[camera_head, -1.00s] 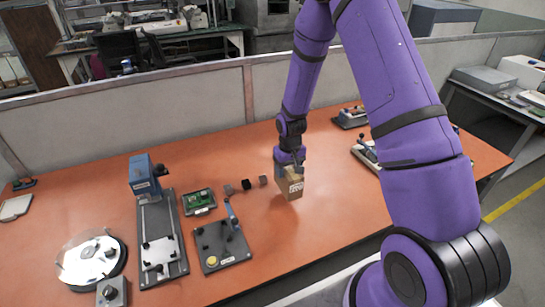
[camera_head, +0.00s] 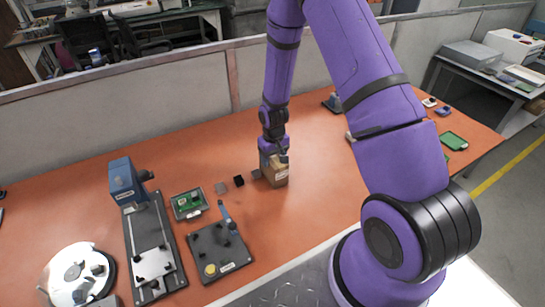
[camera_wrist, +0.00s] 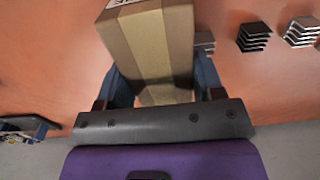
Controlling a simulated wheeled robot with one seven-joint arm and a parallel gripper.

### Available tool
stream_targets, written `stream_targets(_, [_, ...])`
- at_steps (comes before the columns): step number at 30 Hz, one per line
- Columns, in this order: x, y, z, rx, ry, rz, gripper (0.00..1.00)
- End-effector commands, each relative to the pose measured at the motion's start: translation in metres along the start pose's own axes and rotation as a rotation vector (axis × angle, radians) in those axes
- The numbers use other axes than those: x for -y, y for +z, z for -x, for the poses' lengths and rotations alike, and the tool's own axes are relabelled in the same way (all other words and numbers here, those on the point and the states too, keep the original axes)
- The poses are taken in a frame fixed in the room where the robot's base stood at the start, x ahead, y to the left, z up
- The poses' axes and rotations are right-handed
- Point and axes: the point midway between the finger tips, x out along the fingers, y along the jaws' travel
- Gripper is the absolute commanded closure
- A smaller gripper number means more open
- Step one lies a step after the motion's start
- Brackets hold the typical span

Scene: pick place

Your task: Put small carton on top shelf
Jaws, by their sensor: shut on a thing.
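The small carton (camera_head: 275,175) is a tan cardboard box with a lighter tape strip, standing on or just above the orange table; I cannot tell which. It also shows large in the wrist view (camera_wrist: 150,45). My gripper (camera_head: 274,156) points down at the carton's top in the head view. In the wrist view my gripper (camera_wrist: 158,88) has its two blue fingers on either side of the carton, shut on it. The carton's lower part is hidden from the wrist view. No shelf is clearly visible.
Several small dark finned blocks (camera_head: 238,181) lie just left of the carton. A green circuit board (camera_head: 189,203), a fixture plate (camera_head: 219,250) and a blue-topped press (camera_head: 125,181) stand further left. A low grey partition (camera_head: 160,95) runs behind the orange table (camera_head: 310,210).

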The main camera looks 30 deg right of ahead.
Motion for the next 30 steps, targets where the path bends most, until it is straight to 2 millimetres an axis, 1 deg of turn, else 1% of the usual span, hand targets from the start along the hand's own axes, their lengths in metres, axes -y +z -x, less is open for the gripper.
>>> stream_targets(5, [0.000,0.000,-0.003,0.001,0.000,0.000,0.73])
stream_targets(6, [0.000,0.000,-0.003,0.001,0.000,0.000,0.32])
stream_targets(8, [0.000,0.000,-0.003,0.001,0.000,0.000,0.18])
stream_targets(9, [0.000,0.000,-0.003,0.001,0.000,0.000,0.13])
stream_targets(17, [0.000,0.000,-0.002,0.000,0.000,0.000,0.13])
stream_targets(20, [0.000,0.000,0.002,-0.001,0.000,0.000,0.13])
stream_targets(23, [0.000,-0.001,0.013,-0.002,0.000,0.000,0.13])
stream_targets(25, [0.000,-0.001,0.023,-0.002,0.000,-0.001,0.13])
stream_targets(30, [0.000,-0.001,0.055,-0.003,0.000,0.000,0.13])
